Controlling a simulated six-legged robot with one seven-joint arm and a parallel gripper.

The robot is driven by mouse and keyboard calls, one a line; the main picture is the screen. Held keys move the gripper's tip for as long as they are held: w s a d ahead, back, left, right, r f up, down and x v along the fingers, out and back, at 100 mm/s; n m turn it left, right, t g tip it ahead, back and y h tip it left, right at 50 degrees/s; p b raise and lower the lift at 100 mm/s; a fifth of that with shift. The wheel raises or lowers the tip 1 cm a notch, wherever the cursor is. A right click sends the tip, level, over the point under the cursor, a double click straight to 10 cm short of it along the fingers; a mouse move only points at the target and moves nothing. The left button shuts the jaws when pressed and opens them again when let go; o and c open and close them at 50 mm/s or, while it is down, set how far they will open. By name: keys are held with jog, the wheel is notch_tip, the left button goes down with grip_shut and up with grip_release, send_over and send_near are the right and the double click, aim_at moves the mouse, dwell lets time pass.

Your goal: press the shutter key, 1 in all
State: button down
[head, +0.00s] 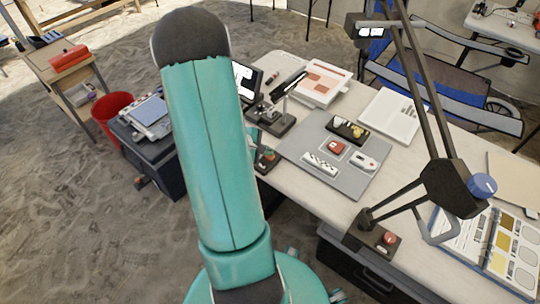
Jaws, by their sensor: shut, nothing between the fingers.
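A small dark box (267,160) with a coloured top sits at the table's left edge, close beside my teal arm. Another dark base (373,241) with a red round button (390,238) stands at the table's front, under a jointed lamp arm. I cannot tell from this view which of them carries the shutter key. A small dark stand (272,119) with a tilted black head (290,84) is at the table's left side. My gripper does not show; my raised teal arm link fills the middle left and hides what is behind it.
A grey mat (310,180) on the pale table holds several small items. An open binder (489,245) lies at right, papers (320,80) at the back. The jointed lamp arm (447,188) crosses above the table. A red bin (113,112) and dark case (148,155) stand left.

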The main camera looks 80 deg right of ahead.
aim_at(267, 157)
jog(key=shift+f, duration=0.4)
dwell(0.3)
jog(key=shift+r, duration=0.9)
jog(key=shift+r, duration=2.5)
